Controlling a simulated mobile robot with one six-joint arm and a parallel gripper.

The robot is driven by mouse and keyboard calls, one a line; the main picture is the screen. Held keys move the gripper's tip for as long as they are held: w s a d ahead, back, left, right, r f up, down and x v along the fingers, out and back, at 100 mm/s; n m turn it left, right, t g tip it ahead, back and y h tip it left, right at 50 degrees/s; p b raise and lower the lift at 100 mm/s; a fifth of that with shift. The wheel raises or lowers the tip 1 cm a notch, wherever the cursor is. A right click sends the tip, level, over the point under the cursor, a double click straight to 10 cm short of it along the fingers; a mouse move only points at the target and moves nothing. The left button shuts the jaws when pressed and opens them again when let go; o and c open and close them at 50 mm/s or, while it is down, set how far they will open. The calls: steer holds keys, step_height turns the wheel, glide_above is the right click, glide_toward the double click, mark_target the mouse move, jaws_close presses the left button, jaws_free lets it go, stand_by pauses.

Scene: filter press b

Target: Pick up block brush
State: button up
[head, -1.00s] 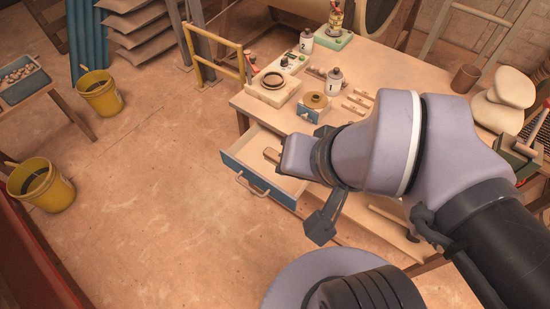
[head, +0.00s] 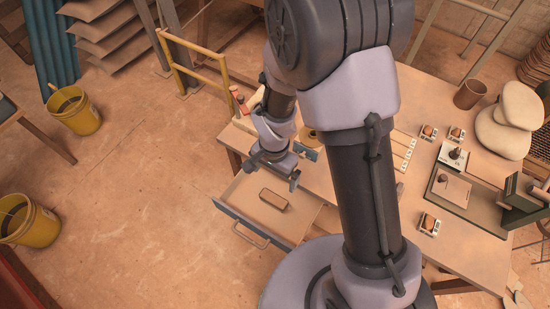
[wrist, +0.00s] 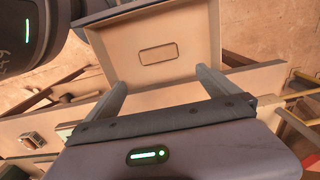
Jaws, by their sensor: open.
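The block brush (head: 273,199) looks like a small brown rectangular block. It lies in the open drawer (head: 239,222) under the front of the table in the head view. In the wrist view the block brush (wrist: 158,54) lies on the pale floor of the drawer (wrist: 186,75), beyond my fingertips. Its bristles cannot be made out. My gripper (head: 277,174) hangs near the table-side end of the drawer, apart from the brush. In the wrist view my gripper (wrist: 160,80) has its two fingers spread, with nothing between them.
The table (head: 470,262) carries scales, a brown cup (head: 470,94) and pale sacks (head: 508,120). A blue box with a yellow top (head: 307,145) stands close behind my gripper. A yellow rail (head: 190,70) stands at the table's left.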

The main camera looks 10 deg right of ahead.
mark_target(274, 198)
steer(key=f+b, duration=0.1)
steer(key=f, duration=0.2)
steer(key=f+b, duration=0.1)
steer(key=f, duration=0.3)
steer(key=s+f+b, duration=0.1)
steer(key=f+b, duration=0.1)
steer(key=f, duration=0.2)
steer(key=shift+f, duration=0.2)
step_height(274, 198, down, 5)
steer(key=shift+w+a+f+b, duration=0.1)
steer(key=shift+a+b, duration=0.05)
steer(key=shift+b, duration=0.95)
steer(key=shift+r, duration=0.2)
steer(key=shift+c, duration=0.4)
steer(key=c, duration=1.1)
